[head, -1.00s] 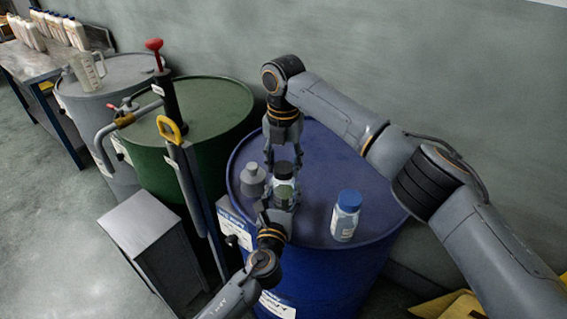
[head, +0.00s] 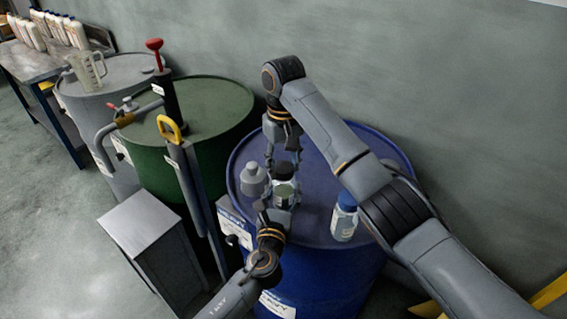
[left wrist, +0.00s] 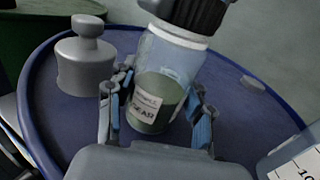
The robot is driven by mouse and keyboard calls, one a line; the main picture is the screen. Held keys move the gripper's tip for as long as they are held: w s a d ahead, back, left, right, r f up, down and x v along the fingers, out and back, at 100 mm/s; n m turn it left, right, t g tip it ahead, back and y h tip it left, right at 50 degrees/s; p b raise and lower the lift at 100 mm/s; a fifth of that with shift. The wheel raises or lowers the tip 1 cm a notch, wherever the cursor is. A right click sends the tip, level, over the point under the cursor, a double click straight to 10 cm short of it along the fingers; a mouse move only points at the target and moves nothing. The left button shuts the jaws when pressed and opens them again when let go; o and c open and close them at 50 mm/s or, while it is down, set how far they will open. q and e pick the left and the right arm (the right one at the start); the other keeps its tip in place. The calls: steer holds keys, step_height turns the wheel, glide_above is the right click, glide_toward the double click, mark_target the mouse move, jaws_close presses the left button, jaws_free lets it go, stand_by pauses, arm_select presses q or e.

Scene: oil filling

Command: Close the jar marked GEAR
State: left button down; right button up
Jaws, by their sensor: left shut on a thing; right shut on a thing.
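The jar marked GEAR (left wrist: 160,85) stands upright-looking over the blue drum top, with dark green liquid in its lower part. It also shows in the head view (head: 284,193). My left gripper (left wrist: 158,118) is shut around its lower body. A black ribbed lid (left wrist: 193,12) sits at the jar's mouth above a white neck ring. Whether it is fully seated or threaded cannot be told. My right gripper (head: 284,160) comes down from above and is shut on the lid; its fingertips partly hide the lid in the head view.
A grey knobbed object (head: 253,181) stands close left of the jar on the blue drum (head: 315,150). A blue-capped bottle (head: 345,217) stands to the right. A green drum (head: 205,105) with a pump and a grey drum stand left. The wall is close behind.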

steer(key=m, duration=1.3)
steer(key=o, duration=1.4)
steer(key=shift+c, duration=0.2)
steer(key=shift+r, duration=0.1)
steer(key=shift+w+r, duration=0.15)
steer(key=shift+r, duration=0.8)
step_height(320, 180, up, 10)
steer(key=shift+f, duration=0.1)
